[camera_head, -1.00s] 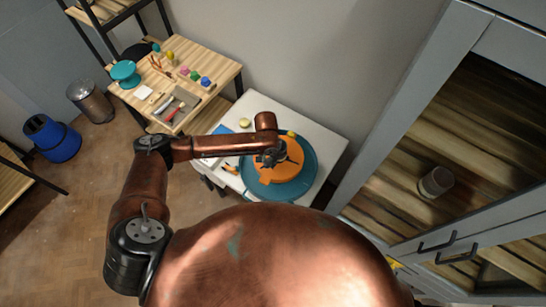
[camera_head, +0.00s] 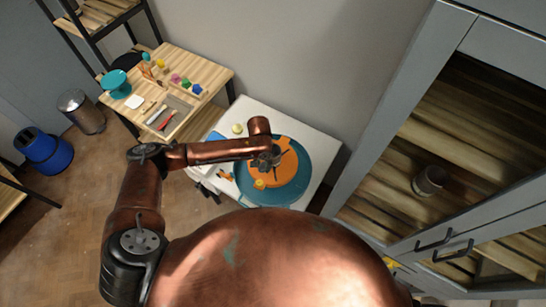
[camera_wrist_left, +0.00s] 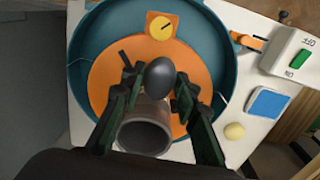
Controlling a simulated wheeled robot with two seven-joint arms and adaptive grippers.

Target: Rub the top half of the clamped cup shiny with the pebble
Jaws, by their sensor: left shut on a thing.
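In the left wrist view my left gripper (camera_wrist_left: 158,85) is shut on a dark, smooth, egg-shaped pebble (camera_wrist_left: 159,74). The grey-brown cup (camera_wrist_left: 146,130) shows its open mouth toward the camera, just below the pebble in the picture. The pebble overlaps the cup's far side; I cannot tell whether they touch. The cup is over the orange wheel disc (camera_wrist_left: 110,70). In the head view my left gripper (camera_head: 268,160) is above the orange disc (camera_head: 290,170), and pebble and cup cannot be made out there. My right gripper is not in view.
A teal basin (camera_wrist_left: 222,45) surrounds the disc; an orange block with a yellow knob (camera_wrist_left: 162,27) sits near the disc's edge. A switch box (camera_wrist_left: 290,55), blue pad (camera_wrist_left: 268,102) and yellow ball (camera_wrist_left: 234,131) lie beside the basin. A grey cabinet (camera_head: 395,100) stands at right.

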